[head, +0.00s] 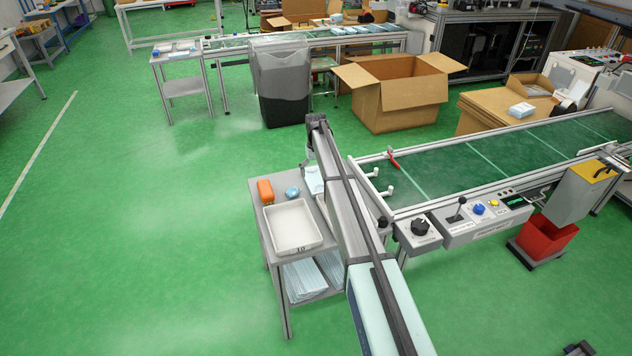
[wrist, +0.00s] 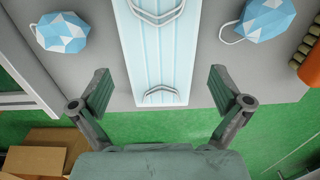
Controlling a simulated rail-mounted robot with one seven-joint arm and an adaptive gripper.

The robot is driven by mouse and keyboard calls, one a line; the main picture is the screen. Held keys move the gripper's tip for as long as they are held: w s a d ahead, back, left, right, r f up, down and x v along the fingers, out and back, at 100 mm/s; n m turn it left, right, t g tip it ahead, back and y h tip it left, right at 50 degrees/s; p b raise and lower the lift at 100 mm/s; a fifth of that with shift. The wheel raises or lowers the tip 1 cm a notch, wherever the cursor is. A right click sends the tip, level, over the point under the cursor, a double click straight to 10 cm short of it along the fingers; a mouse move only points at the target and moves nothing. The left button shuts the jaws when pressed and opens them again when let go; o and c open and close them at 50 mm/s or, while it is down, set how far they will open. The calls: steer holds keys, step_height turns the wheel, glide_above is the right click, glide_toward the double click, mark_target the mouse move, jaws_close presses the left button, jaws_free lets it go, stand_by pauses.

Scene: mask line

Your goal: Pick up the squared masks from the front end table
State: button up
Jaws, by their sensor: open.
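The squared masks (wrist: 150,55) are a light blue pleated strip with white ear loops, lying on the grey front end table (wrist: 112,30) in the wrist view. In the head view, the masks (head: 314,180) show at the table's far right, partly hidden by my arm. My gripper (wrist: 158,88) is open and empty. Its fingers appear on either side of the masks' near end; I cannot tell the height between them. Two faceted blue masks lie apart, one at left (wrist: 62,33) and one at right (wrist: 266,20).
An orange object (head: 265,190) and a white tray (head: 296,226) are on the end table (head: 257,222). Light blue sheets (head: 304,280) lie on its lower shelf. The green conveyor (head: 470,165) stands close at right.

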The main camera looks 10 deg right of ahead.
mark_target(316, 179)
step_height(316, 179, down, 4)
steer(key=shift+r, duration=0.25)
steer(key=shift+c, duration=0.4)
steer(key=c, duration=0.6)
steer(key=shift+c, duration=0.2)
steer(key=shift+r, duration=0.15)
